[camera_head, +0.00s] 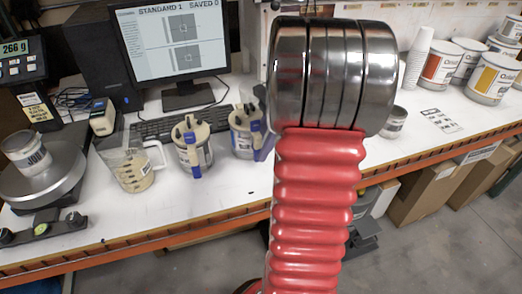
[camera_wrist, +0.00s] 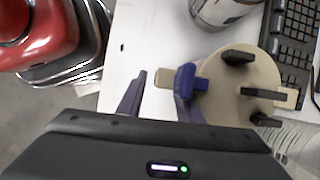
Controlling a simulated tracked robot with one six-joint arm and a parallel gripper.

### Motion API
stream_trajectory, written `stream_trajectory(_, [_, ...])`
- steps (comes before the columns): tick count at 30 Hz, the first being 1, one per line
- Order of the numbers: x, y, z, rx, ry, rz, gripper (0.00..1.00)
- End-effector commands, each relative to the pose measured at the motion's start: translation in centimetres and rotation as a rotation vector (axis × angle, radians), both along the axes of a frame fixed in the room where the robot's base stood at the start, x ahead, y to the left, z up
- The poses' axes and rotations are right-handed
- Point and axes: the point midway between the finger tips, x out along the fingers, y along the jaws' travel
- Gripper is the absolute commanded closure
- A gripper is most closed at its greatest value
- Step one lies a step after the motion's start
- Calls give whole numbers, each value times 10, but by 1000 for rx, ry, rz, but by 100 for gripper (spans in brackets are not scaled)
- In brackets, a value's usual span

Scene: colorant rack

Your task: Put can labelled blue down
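A can with a beige lid and blue parts (camera_head: 245,132) stands upright on the white bench, partly behind my arm. In the wrist view its round lid (camera_wrist: 235,85) has black knobs, and a beige tab with a blue piece sticks out to the left. My gripper (camera_wrist: 160,85) has its two purple fingers spread, with the tab between them and a gap beside the left finger. In the head view a purple finger (camera_head: 265,148) shows at the can's right side. A similar can with a blue label (camera_head: 193,145) stands to its left. I cannot read the label wording.
A clear measuring jug (camera_head: 130,165) and a scale bearing a small can (camera_head: 28,153) stand at left. The keyboard (camera_head: 180,122) lies behind the cans. A small can (camera_head: 393,122) and paint tubs (camera_head: 440,65) stand at right. Bare bench lies in front of the cans.

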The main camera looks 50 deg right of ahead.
Motion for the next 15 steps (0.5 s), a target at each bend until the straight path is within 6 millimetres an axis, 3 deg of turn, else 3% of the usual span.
stream_trajectory(15, [-14,-31,80,-3,-2,-1,67])
